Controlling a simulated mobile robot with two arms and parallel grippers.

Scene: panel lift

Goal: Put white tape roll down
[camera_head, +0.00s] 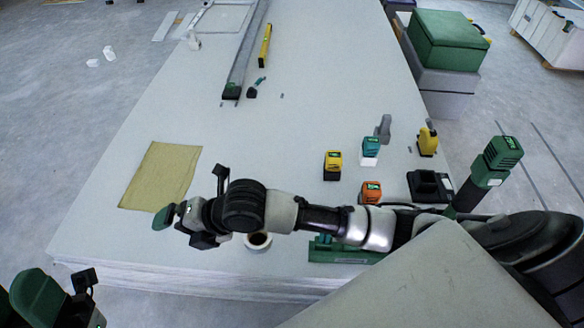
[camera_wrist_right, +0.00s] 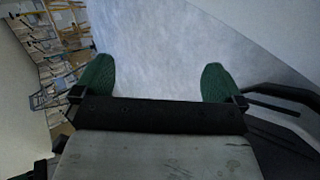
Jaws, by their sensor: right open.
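The white tape roll (camera_head: 258,249) rests on the large pale panel stack, just below my right forearm in the head view. The arm hides its upper edge, and its dark centre hole shows. My right gripper (camera_head: 168,217) is left of the roll, over the panel near the tan sheet. In the right wrist view its two green fingers (camera_wrist_right: 157,82) stand wide apart with nothing between them. My left gripper (camera_head: 48,298) shows partly at the bottom left corner, off the panel; its jaw opening cannot be made out.
A tan sheet (camera_head: 161,176) lies on the panel stack (camera_head: 270,140). Yellow (camera_head: 333,161), teal (camera_head: 371,146) and orange (camera_head: 371,191) topped blocks stand right of centre. A black charger-like item (camera_head: 428,186) and a green tool (camera_head: 340,252) lie near my right arm. The panel's middle is clear.

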